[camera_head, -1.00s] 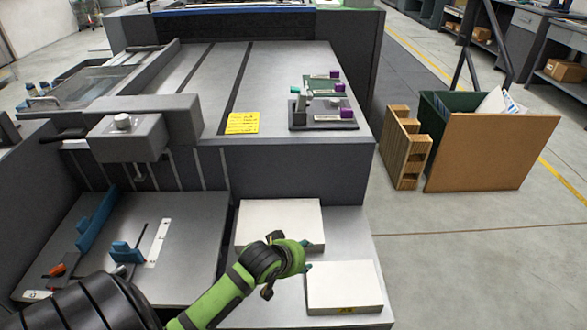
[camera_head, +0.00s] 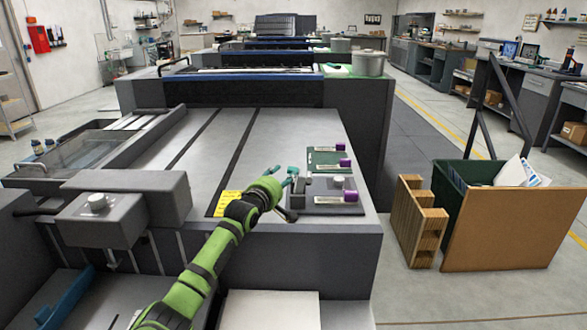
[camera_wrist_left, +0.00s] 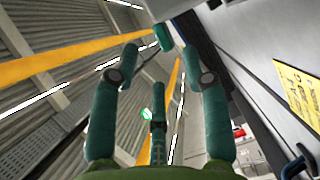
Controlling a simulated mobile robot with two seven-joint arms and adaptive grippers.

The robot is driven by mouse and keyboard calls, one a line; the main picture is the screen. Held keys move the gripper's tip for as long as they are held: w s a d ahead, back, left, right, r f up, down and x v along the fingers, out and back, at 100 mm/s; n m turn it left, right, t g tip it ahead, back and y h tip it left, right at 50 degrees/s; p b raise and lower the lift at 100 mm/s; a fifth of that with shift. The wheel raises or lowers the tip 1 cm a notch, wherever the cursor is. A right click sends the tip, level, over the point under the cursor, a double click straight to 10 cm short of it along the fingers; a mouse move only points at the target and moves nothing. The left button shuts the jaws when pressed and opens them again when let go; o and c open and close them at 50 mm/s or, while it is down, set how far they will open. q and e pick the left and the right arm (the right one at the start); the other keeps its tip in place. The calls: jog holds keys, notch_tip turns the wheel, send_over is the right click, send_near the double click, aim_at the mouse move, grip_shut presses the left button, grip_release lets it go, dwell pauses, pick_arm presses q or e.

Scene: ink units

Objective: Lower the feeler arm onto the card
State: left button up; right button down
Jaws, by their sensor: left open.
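The small feeler fixture (camera_head: 318,190) sits at the right front of the machine's grey top. It has a dark base, pale strips and purple end blocks (camera_head: 350,196). My left gripper (camera_head: 290,177) is at the fixture's left side, fingers pointing toward it. Its teal fingers stand apart and empty in the left wrist view (camera_wrist_left: 158,75). A teal piece (camera_wrist_left: 163,38) shows just beyond the fingertips there; I cannot tell if it is the feeler's knob. The feeler arm and card are partly hidden and too small to tell apart. My right gripper is not in view.
A yellow note (camera_head: 228,202) lies left of the fixture, partly behind my arm. A grey block with a white knob (camera_head: 96,202) is at the left. A wooden stand (camera_head: 420,220) and an open bin (camera_head: 500,225) are on the floor to the right.

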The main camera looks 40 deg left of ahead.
aim_at(290, 171)
pick_arm(q)
jog(key=x, duration=0.3)
jog(key=shift+w+a+f, duration=0.1)
jog(key=shift+w, duration=0.1)
jog(key=b+x, duration=0.1)
jog(key=x, duration=0.1)
jog(key=shift+w, duration=0.3)
grip_shut()
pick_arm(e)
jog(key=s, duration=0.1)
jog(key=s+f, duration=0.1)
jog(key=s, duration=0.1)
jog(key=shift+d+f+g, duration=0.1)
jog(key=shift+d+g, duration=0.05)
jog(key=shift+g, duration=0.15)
